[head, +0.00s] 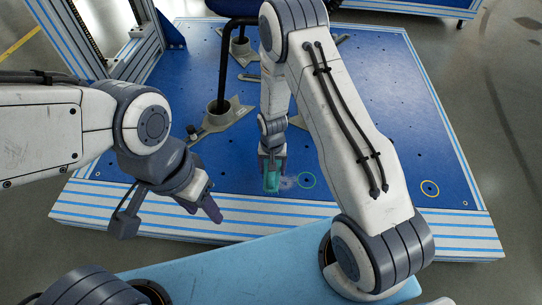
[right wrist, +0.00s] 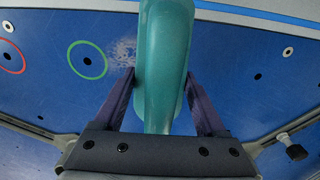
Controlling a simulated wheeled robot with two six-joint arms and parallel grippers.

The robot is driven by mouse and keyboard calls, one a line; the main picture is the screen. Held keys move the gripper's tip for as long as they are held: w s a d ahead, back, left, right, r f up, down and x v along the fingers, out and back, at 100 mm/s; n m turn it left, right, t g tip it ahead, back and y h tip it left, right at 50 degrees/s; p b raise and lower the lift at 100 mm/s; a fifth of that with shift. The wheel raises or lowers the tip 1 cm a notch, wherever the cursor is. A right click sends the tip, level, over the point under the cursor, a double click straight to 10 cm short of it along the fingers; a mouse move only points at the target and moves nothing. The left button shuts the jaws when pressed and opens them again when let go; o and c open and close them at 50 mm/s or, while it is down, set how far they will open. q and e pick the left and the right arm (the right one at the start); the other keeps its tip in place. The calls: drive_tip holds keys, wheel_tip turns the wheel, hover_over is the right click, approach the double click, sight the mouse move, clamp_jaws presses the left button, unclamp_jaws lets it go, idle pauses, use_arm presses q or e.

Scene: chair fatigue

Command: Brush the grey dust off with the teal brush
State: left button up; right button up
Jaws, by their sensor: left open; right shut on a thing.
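The teal brush (head: 271,181) is held in my right gripper (head: 272,172) low over the blue plate, near its front edge. In the right wrist view the teal brush (right wrist: 160,75) stands between the two fingers of the right gripper (right wrist: 160,85). A pale grey dust patch (head: 289,182) lies on the plate just right of the brush; it also shows in the right wrist view (right wrist: 123,52), partly hidden behind the brush. I cannot tell whether the bristles touch the plate. My left gripper (head: 204,206) is open and empty, above the front left edge of the plate.
The blue plate (head: 375,100) has holes and a striped front edge. A green ring (head: 307,180) is right of the dust, and a yellow ring (head: 430,188) is farther right. A black chair leg with a grey clamp (head: 222,118) stands behind the brush. The plate's right side is mostly clear.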

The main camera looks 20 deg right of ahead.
drive_tip(key=shift+r+p, duration=1.8)
drive_tip(key=shift+r, duration=0.35)
